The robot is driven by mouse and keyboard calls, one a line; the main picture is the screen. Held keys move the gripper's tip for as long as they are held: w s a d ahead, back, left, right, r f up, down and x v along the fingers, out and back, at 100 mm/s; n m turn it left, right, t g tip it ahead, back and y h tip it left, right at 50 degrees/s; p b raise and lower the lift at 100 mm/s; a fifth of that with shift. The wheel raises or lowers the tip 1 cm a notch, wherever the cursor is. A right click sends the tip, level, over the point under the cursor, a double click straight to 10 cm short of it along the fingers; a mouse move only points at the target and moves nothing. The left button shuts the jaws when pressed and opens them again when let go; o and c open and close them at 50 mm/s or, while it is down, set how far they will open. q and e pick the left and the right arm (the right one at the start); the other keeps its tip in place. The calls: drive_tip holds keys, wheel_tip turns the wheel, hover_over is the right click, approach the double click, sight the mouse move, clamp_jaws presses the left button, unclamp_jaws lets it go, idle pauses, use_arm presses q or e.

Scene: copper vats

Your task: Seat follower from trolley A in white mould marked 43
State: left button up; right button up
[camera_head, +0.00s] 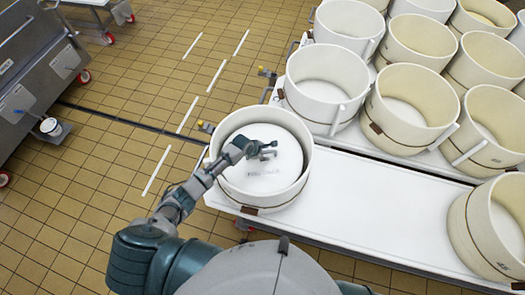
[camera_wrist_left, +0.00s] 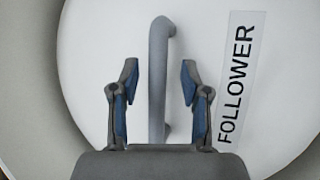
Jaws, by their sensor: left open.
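The follower (camera_head: 270,178) is a white disc with a grey bar handle (camera_wrist_left: 158,75) and a printed FOLLOWER label (camera_wrist_left: 237,82). It lies inside a round white mould (camera_head: 222,180) at the left end of the near white table, with the mould's wall around it. I cannot read a number on this mould. My left gripper (camera_head: 268,150) is over the disc. In the left wrist view its two blue-padded fingers (camera_wrist_left: 157,95) are open, one on each side of the handle, with gaps to it. My right gripper is not in view.
The near white table (camera_head: 355,205) is bare between this mould and another large mould (camera_head: 480,235) at right. Several cream moulds (camera_head: 330,85) with side handles crowd the table behind. A steel machine (camera_head: 45,75) stands at left. Tiled floor lies between.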

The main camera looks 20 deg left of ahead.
use_arm(q)
drive_tip(key=v, duration=1.2)
